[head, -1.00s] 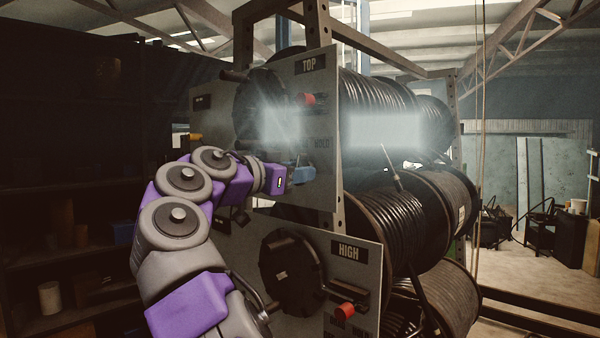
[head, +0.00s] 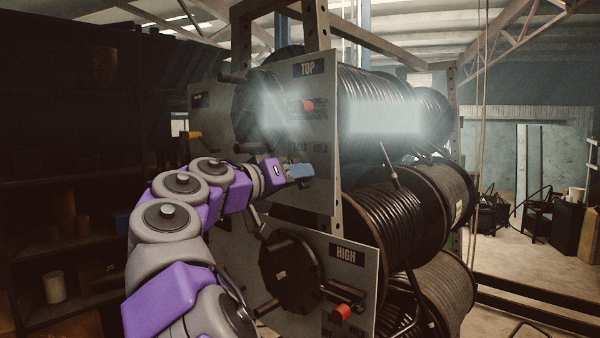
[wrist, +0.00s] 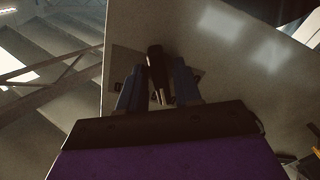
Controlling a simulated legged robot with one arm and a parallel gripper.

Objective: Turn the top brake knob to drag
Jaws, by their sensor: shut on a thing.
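In the wrist view, my blue fingers (wrist: 157,88) are shut around a dark, narrow knob (wrist: 156,62), which appears to be the top brake knob. In the head view my fingers hide this knob, so its setting cannot be read.
A red-ended handle (head: 307,106) sits above my gripper on the TOP panel. The HIGH panel (head: 362,275) below has its own red-ended handle (head: 343,311) and a black handwheel (head: 290,270). Hose reels (head: 385,225) fill the rack behind. Dark shelves stand at left.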

